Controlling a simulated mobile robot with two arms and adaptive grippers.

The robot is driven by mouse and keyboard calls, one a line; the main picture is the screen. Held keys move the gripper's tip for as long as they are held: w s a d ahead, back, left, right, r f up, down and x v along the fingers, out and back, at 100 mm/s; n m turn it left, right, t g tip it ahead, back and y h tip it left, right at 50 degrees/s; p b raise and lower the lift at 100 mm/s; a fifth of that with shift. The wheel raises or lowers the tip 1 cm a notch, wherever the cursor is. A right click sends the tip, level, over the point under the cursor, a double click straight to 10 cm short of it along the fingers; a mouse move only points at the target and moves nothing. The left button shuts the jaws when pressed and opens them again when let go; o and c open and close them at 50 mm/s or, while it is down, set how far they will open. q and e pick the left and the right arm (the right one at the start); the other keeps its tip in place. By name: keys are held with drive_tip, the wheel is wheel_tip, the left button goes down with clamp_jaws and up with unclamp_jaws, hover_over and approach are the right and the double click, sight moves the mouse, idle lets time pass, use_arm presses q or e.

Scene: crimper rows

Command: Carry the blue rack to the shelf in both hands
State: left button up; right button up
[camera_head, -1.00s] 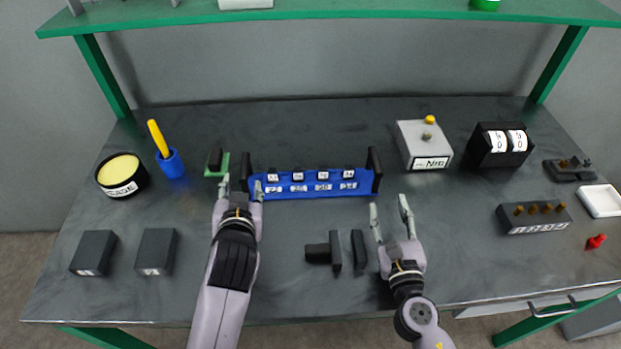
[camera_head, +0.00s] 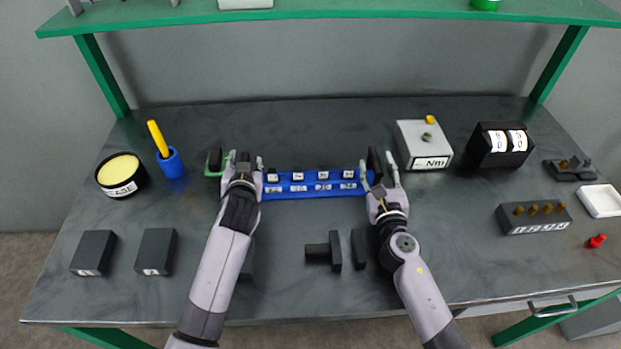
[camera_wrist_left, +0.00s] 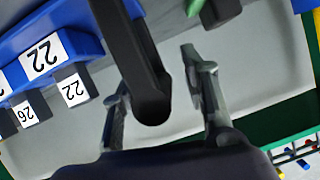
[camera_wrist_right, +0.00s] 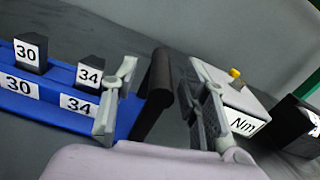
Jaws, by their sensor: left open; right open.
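The blue rack (camera_head: 312,190) lies on the dark table in the head view, with several numbered black blocks in a row and a black upright handle at each end. My left gripper (camera_head: 246,160) is open around the rack's left end. In the left wrist view the black left handle (camera_wrist_left: 140,75) stands between its fingers (camera_wrist_left: 160,95). My right gripper (camera_head: 382,174) is open at the right end. In the right wrist view the black right handle (camera_wrist_right: 155,90) stands between its fingers (camera_wrist_right: 160,105). The green shelf (camera_head: 330,10) spans above the back of the table.
A grey Nm box (camera_head: 423,148) stands close right of the right gripper. A green item (camera_head: 213,164) sits beside the left gripper. Black blocks (camera_head: 335,250) lie in front of the rack. A blue cup (camera_head: 171,163) and round tin (camera_head: 121,176) are at left.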

use_arm(q)
drive_tip(key=shift+c, duration=0.3)
use_arm(e)
drive_tip(key=shift+c, duration=0.3)
use_arm(q)
clamp_jaws()
use_arm(e)
clamp_jaws()
use_arm(q)
drive_tip(key=shift+w+r, duration=0.15)
drive_tip(key=shift+r, duration=0.15)
use_arm(e)
drive_tip(key=shift+w+r, duration=0.1)
drive_tip(key=shift+r, duration=0.15)
